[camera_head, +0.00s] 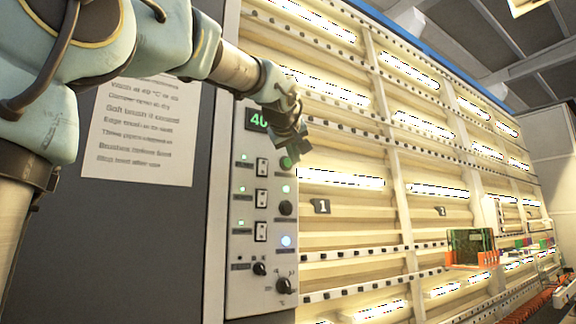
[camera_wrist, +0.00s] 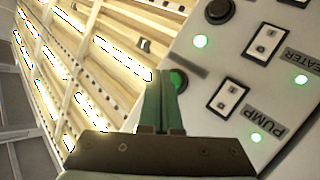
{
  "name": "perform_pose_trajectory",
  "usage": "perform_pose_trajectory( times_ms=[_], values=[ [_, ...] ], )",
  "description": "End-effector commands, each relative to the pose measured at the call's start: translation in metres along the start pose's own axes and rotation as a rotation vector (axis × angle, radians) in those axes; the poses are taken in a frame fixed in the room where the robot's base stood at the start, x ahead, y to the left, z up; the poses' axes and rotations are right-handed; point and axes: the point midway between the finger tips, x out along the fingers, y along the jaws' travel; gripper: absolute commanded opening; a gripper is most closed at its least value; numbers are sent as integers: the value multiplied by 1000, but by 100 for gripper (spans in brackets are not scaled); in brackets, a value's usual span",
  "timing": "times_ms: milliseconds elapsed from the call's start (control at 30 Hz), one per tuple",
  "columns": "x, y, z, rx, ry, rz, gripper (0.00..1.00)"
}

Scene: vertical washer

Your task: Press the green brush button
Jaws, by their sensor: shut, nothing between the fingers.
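The green button (camera_head: 286,162) is round and sits near the upper right of the control panel, partly hidden by my gripper (camera_head: 300,155). It also shows in the wrist view (camera_wrist: 179,79), where it glows green in a dark ring. My gripper (camera_wrist: 164,76) is shut and empty, its fingertips at the left part of the button and overlapping it in the picture. I cannot tell whether they touch it. The button's label is not readable.
The panel (camera_head: 238,285) carries a green display (camera_head: 258,119), several rocker switches, a dark round button (camera_head: 285,208), a bluish-white lit button (camera_head: 286,241) and two knobs. Lit slatted washer racks lie to the right. A paper notice (camera_head: 140,135) hangs at left.

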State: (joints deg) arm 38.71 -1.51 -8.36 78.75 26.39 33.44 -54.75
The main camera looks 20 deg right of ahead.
Motion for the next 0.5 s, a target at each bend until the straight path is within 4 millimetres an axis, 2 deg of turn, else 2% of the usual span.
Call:
perform_pose_trajectory(
  times_ms=[200,500],
  values=[
    [-15,10,13,0,2,4,0],
    [-31,22,24,0,1,2,0]
  ],
)
